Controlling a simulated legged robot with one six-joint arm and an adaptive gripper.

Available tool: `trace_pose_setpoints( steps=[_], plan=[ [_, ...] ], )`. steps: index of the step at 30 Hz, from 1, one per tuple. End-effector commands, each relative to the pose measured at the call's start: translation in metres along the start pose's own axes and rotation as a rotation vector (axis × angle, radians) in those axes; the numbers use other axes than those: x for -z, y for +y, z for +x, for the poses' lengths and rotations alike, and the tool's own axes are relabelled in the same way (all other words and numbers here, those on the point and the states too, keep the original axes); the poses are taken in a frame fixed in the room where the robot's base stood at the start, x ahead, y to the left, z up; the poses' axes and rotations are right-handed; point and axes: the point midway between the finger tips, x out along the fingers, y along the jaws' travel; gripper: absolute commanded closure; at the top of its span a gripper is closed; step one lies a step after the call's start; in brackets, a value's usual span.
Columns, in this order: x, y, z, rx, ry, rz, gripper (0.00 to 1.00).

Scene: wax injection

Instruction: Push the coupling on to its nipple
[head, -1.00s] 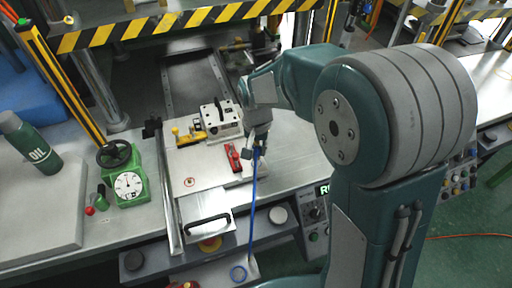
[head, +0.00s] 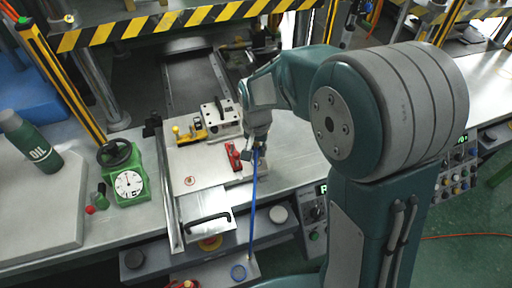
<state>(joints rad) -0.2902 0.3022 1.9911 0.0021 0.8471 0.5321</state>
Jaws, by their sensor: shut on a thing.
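My gripper (head: 252,153) is over the right part of the metal plate, beside a red clamp. It is shut at the top end of a blue hose (head: 253,205), where the coupling is; the coupling itself is too small and covered to make out.
The red clamp (head: 233,157) is just left of my gripper. A white block with a black handle (head: 222,117) and a yellow fitting (head: 190,134) stand behind it. A green gauge unit (head: 127,180) and an oil bottle (head: 30,142) are at left. Bare plate lies at front left.

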Motion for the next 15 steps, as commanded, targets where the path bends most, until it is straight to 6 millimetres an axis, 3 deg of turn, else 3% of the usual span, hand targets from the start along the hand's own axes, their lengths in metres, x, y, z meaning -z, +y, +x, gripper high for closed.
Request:
trace_pose_setpoints(
  steps=[15],
  plan=[
    [-0.0003,0.0002,0.0082,-0.001,-0.001,0.0,1.0]
  ],
)
